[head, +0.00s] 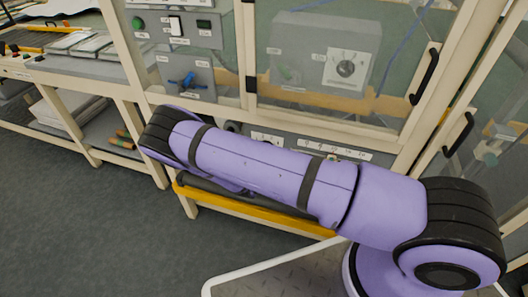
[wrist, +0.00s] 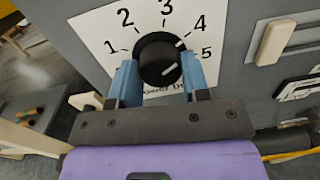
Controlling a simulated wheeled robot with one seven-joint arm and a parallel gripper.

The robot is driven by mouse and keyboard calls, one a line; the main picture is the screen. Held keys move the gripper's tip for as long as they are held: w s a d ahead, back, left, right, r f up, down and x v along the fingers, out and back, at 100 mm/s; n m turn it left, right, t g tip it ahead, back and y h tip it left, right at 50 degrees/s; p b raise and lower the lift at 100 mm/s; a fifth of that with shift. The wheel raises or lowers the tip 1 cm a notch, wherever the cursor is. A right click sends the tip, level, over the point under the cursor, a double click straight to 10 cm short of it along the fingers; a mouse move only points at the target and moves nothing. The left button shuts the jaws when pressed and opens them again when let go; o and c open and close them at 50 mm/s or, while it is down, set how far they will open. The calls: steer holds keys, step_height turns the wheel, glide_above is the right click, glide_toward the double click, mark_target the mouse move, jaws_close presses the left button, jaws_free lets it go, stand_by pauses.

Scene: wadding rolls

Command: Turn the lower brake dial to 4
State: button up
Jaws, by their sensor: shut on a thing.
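In the wrist view, a black brake dial (wrist: 160,58) sits on a white plate (wrist: 100,35) numbered 1 to 5. My gripper (wrist: 159,75) has its two blue fingers on either side of the dial, shut on it. White marks show on the dial's right side and the lower right of its face; the mark on the side points roughly toward 4 and 5. The exact setting is hard to tell. The lettering below the dial is partly covered by my gripper. In the head view, my arm hides the gripper and this dial.
In the head view, another dial (head: 346,68) is on a grey box behind a clear door with a black handle (head: 425,76). A blue-handled switch (head: 188,82) is left of it. A yellow rail (head: 295,222) runs below my arm. A beige switch (wrist: 274,42) is right of the plate.

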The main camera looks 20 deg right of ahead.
steer(key=shift+f, duration=0.1)
steer(key=o, duration=0.9)
steer(key=v, duration=1.1)
steer(key=shift+w, duration=0.1)
